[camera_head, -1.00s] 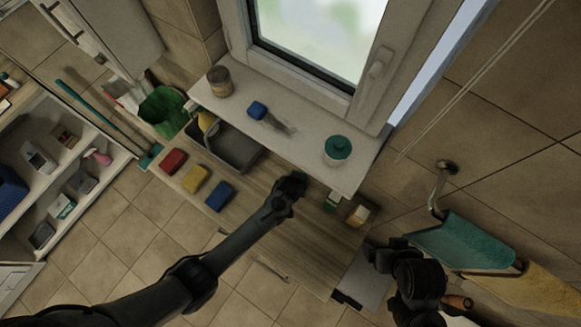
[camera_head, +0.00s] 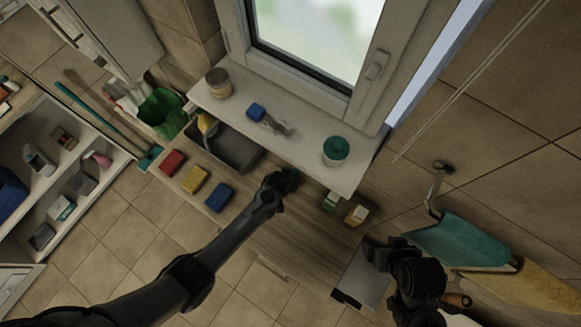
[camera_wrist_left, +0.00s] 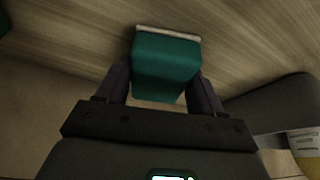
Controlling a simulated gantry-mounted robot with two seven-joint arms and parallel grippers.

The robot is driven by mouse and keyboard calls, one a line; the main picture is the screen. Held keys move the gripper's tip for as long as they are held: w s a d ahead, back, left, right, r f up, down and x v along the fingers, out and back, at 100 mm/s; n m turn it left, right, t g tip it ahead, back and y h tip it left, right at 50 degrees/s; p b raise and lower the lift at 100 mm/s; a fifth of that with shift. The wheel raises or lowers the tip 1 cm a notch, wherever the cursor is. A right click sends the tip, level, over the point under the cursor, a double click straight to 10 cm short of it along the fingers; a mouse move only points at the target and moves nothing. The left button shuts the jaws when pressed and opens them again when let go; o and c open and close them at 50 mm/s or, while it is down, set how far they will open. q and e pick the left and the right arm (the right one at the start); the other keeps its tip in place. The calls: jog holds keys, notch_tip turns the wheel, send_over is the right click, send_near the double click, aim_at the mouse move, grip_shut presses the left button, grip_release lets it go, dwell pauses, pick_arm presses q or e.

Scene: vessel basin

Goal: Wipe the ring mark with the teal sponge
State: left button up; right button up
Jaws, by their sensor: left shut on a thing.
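The teal sponge (camera_wrist_left: 167,65) is between the two fingers of my left gripper (camera_wrist_left: 163,88) in the left wrist view. It has a pale strip along its far edge, with wood grain behind it. In the head view my left gripper (camera_head: 284,180) is over the wooden counter, just below the window sill. Only a small dark teal bit of the sponge (camera_head: 292,174) shows there. I cannot make out a ring mark in either view. My right gripper (camera_head: 383,255) is at the lower right, dark and folded, and its jaws are unclear.
Red (camera_head: 173,162), yellow (camera_head: 195,179) and blue (camera_head: 219,197) sponges lie left on the counter (camera_head: 290,235), by a grey basin (camera_head: 237,150). The sill (camera_head: 300,150) holds a teal-lidded jar (camera_head: 336,152) and a blue-handled brush (camera_head: 257,111). Small boxes (camera_head: 356,215) stand right.

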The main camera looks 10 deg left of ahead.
aim_at(271, 169)
pick_arm(q)
jog(key=shift+w+a+f, duration=0.1)
jog(key=shift+w+a, duration=0.4)
jog(key=shift+a, duration=0.75)
jog(key=shift+w+a+f, duration=0.1)
jog(key=shift+w+a, duration=0.45)
jog(key=shift+a, duration=0.65)
jog(key=shift+w+a, duration=0.5)
jog(key=shift+a, duration=0.75)
jog(key=shift+d+r, duration=0.1)
jog(key=shift+r, duration=3)
jog(key=shift+r, duration=1.5)
